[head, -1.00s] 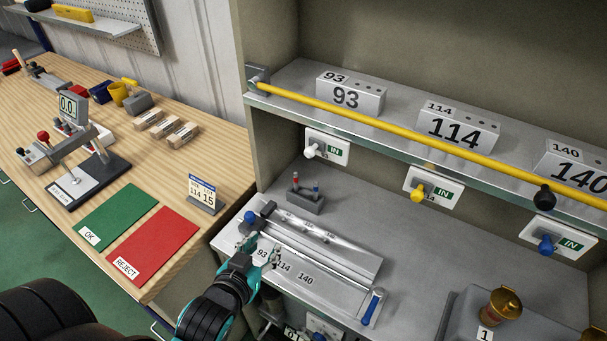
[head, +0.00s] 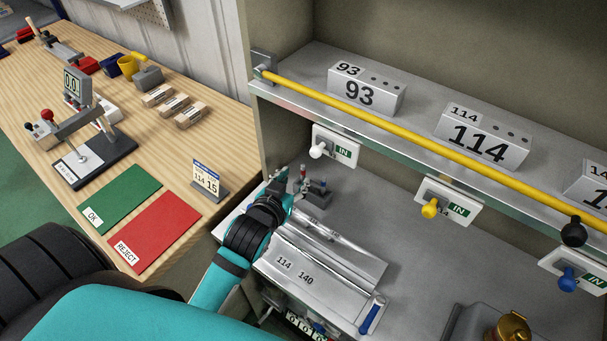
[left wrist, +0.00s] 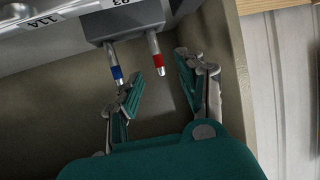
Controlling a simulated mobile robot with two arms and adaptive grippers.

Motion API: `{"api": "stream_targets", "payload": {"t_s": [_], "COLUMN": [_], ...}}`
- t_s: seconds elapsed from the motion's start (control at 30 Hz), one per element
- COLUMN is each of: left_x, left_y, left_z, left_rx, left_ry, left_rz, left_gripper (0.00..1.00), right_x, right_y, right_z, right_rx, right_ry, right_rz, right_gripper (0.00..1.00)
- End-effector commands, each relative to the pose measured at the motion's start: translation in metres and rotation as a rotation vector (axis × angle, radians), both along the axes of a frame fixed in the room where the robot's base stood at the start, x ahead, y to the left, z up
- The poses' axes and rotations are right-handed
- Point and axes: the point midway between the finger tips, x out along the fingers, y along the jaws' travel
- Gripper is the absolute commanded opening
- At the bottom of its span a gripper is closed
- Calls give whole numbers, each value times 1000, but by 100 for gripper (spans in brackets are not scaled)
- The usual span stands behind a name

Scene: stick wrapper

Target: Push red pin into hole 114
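The red pin (left wrist: 158,62) stands beside the blue pin (left wrist: 117,74) in a grey holder (left wrist: 112,24). In the head view the holder (head: 317,198) stands behind the metal fixture, with the red pin (head: 303,173) partly hidden by my gripper. My left gripper (left wrist: 161,78) is open, its fingertips either side of the red pin's tip in the left wrist view; contact is not visible. In the head view my left gripper (head: 283,186) is at the holder's left. The fixture (head: 335,287) carries a 114 label (head: 284,262); I cannot make out its hole. My right gripper is not visible.
A yellow bar (head: 400,125) runs along the shelf front, below blocks marked 93 (head: 366,90) and 114 (head: 482,137). A blue-handled lever (head: 371,316) is at the fixture's right.

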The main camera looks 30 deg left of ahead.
Motion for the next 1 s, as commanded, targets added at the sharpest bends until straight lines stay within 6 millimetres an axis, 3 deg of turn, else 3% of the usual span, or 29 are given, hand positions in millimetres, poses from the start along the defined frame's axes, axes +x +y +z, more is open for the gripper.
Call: {"api": "stream_targets", "payload": {"t_s": [0.27,0.53,0.83,1.0], "left_x": [21,57,61,61], "left_y": [2,5,5,5], "left_z": [-5,-18,-22,-22], "left_rx": [1,1,1,1], "left_ry": [0,0,0,0], "left_rz": [0,0,-1,-1], "left_gripper": [39,39,39,18], "right_x": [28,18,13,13], "right_y": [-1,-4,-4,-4], "right_z": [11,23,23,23], "right_rx": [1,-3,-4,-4], "right_ry": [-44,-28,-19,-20], "right_rz": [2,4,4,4], "right_gripper": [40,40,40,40]}}
